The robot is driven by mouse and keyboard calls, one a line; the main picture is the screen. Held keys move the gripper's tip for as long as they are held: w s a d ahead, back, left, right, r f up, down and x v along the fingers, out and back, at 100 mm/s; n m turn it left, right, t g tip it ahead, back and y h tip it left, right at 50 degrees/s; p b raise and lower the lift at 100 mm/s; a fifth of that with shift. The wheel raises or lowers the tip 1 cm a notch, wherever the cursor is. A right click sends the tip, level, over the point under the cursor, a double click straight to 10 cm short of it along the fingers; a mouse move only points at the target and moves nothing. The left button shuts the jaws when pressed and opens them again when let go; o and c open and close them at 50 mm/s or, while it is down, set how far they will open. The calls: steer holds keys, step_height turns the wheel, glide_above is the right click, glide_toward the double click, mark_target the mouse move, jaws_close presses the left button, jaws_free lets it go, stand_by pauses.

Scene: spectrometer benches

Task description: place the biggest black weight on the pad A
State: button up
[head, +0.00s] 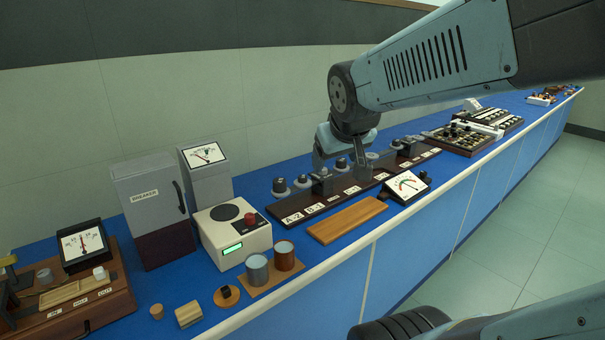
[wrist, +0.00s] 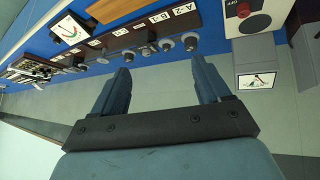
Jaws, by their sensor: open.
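A weight (wrist: 190,43) also shows in the wrist view. I cannot tell which weight is biggest. The board has white labels, including A-2 and B-1; I cannot make out a pad marked plainly A. My gripper (wrist: 161,66) is open and empty, its fingers pointing toward the weights. In the head view my arm hides part of the row.
A wooden plank (head: 347,220) and a tilted meter (head: 407,187) lie in front of the board. A cream box with a red knob (head: 234,233), a breaker cabinet (head: 152,205) and two metal cylinders stand left. The bench's front edge runs close by.

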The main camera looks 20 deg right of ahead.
steer(key=s+a+g+y, duration=0.1)
steer(key=s+a, duration=0.3)
steer(key=s, duration=0.5)
steer(key=shift+r+g+y, duration=0.2)
steer(key=shift+g+y, duration=0.2)
steer(key=shift+g, duration=0.1)
stand_by(0.3)
